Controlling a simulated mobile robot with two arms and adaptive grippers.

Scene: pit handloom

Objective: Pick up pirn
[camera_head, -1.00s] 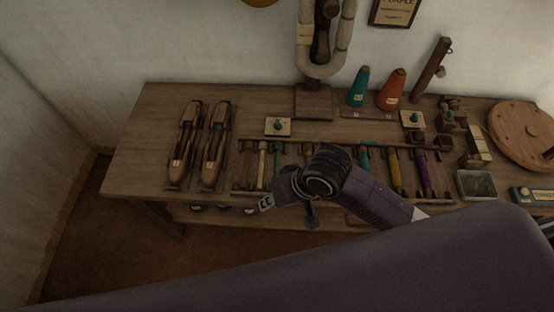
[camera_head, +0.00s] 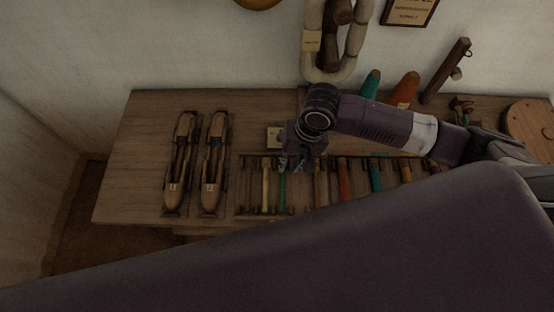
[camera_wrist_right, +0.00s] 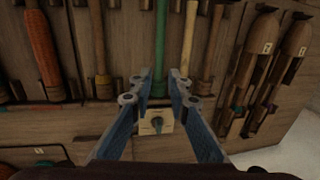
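Several pirns lie side by side in a wooden rack (camera_head: 242,213) on the bench. Among them are a green pirn (camera_head: 282,189), a cream pirn (camera_head: 265,188), an orange one (camera_head: 344,180) and a teal one (camera_head: 375,176). My right gripper (camera_head: 291,164) is over the rack's back edge, near the top of the green pirn. In the right wrist view its fingers (camera_wrist_right: 160,76) are open and empty, and the green pirn (camera_wrist_right: 160,45) shows in line with the gap between the tips. I cannot tell the height between them. My left gripper is out of view.
Two wooden shuttles (camera_head: 213,165) lie left of the rack. A small card with a green knob (camera_wrist_right: 156,122) sits behind the rack. Teal and orange cones (camera_head: 403,90) stand at the back. The bench's left end is clear.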

